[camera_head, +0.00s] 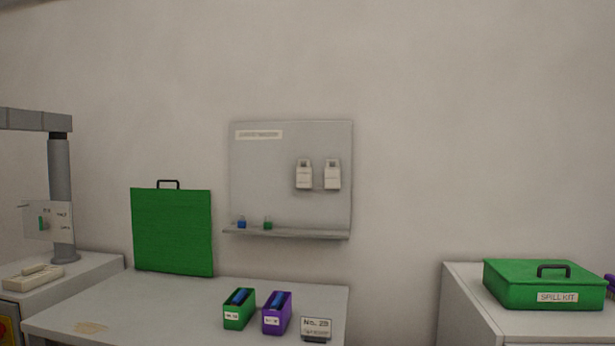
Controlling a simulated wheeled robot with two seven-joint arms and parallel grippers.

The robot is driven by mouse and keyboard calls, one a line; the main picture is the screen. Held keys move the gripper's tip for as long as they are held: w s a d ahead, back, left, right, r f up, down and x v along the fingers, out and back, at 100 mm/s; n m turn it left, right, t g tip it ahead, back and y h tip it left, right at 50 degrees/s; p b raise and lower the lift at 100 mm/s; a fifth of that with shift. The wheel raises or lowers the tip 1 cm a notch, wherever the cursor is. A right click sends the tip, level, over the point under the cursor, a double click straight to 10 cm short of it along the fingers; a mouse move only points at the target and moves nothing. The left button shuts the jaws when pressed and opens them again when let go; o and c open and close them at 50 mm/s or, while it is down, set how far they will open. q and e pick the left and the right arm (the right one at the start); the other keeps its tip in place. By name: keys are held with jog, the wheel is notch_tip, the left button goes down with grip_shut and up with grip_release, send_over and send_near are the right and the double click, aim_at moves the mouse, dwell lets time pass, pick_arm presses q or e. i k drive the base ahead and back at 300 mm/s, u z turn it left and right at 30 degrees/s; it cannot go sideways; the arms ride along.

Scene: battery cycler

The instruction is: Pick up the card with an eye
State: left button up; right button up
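No eye mark can be made out on any card at this size. A small card reading roughly "No. 28" (317,328) stands at the front right of the table. Two pale tags, a left one (304,175) and a right one (332,175), hang side by side on the grey wall board (270,185); their markings are too small to read. A pale card or plate (47,221) with a green mark is by the grey post at the left. Neither of my grippers is in view.
A green box (238,310) and a purple box (277,314), both holding blue items, stand on the table (150,310). A green panel (172,232) leans at the table's back. A green spill kit (543,285) sits on the right cabinet. A grey post (60,190) stands left.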

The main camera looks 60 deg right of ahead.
aim_at(332, 175)
jog(key=z, duration=0.8)
jog(key=i, duration=1.15)
jog(key=z, duration=1.1)
